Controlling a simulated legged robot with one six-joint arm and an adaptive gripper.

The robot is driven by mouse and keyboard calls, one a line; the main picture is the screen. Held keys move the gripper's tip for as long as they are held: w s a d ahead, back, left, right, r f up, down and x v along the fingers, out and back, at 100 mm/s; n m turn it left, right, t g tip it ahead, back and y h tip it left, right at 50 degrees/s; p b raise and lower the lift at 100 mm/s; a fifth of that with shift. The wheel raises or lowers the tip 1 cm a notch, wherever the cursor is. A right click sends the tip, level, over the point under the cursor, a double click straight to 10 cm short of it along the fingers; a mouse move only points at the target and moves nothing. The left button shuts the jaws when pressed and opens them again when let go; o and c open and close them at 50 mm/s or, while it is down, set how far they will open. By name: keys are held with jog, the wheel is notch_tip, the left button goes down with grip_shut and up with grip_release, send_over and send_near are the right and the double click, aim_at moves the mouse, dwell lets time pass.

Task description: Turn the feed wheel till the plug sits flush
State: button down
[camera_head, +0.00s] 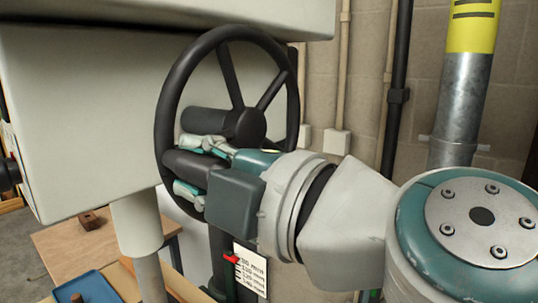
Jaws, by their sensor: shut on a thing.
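The feed wheel (165,110) is a black rim with spokes and a central hub, standing upright on the side of a large pale machine head. My gripper (198,165) reaches in from the right and is shut on the wheel at its lower left part, below the hub. Its grey-and-teal fingers lie above and below a dark piece there; the gripper body hides the lower right of the rim. A small brown block (90,220) sits raised on a wooden board (75,245) at the lower left. I cannot tell whether it is the plug.
The pale machine head (95,120) has a pale column (138,240) below it. A scale plate (250,270) with mm marks and a red pointer (231,259) stands below the wheel. A blue tray (85,287) is at the lower left. Pipes and a yellow-topped post (460,105) stand behind.

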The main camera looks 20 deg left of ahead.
jog(key=shift+w+a+f, duration=0.1)
jog(key=shift+a+f, duration=0.05)
jog(key=shift+f, duration=0.25)
jog(key=shift+c, duration=1.9)
grip_release()
jog(key=shift+r, duration=0.1)
jog(key=shift+d, duration=0.25)
jog(key=v, duration=1.1)
jog(key=shift+d, duration=0.25)
jog(key=shift+s, duration=0.2)
